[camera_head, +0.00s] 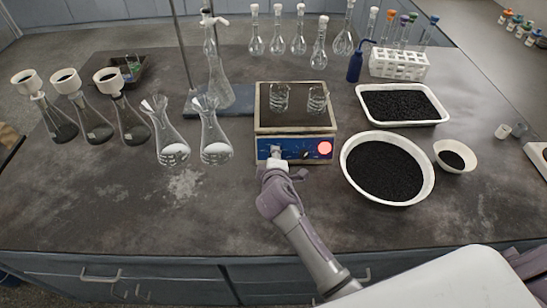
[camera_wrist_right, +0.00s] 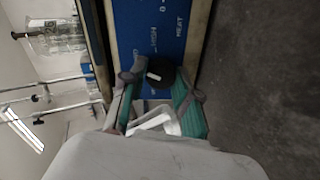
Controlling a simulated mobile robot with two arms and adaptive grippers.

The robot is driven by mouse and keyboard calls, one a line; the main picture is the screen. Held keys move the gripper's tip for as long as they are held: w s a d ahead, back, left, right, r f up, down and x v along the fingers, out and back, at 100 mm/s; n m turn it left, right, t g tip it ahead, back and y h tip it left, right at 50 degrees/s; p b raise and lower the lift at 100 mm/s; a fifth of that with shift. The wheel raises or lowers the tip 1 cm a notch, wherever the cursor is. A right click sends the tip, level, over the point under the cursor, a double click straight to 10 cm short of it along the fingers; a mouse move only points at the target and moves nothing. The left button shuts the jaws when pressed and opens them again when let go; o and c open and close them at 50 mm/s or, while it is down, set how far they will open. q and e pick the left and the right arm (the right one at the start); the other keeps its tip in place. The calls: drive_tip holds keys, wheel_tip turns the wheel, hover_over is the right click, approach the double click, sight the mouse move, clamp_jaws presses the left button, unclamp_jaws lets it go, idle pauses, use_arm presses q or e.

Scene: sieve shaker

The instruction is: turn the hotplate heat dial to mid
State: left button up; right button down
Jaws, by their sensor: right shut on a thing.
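The hotplate (camera_head: 272,118) stands mid-bench, with two glass beakers on its top. Its blue front panel (camera_wrist_right: 138,28) shows in the right wrist view with white lettering, including "HEAT". The black heat dial (camera_wrist_right: 160,76) has a white pointer mark and sits between the fingers of my right gripper (camera_wrist_right: 160,82), which is shut on it. In the head view my right gripper (camera_head: 275,160) reaches the left part of the panel and covers the dial. My left gripper is not in view.
Two conical flasks (camera_head: 215,140) stand close left of the hotplate. A white bowl of black granules (camera_head: 433,176) and a smaller bowl (camera_head: 463,148) stand to the right, with a white tray (camera_head: 442,117) behind. The bench front is clear.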

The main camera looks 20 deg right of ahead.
drive_tip(key=shift+f, duration=0.1)
idle(0.4)
drive_tip(key=c, duration=0.8)
unclamp_jaws()
drive_tip(key=shift+c, duration=0.2)
drive_tip(key=v, duration=1.2)
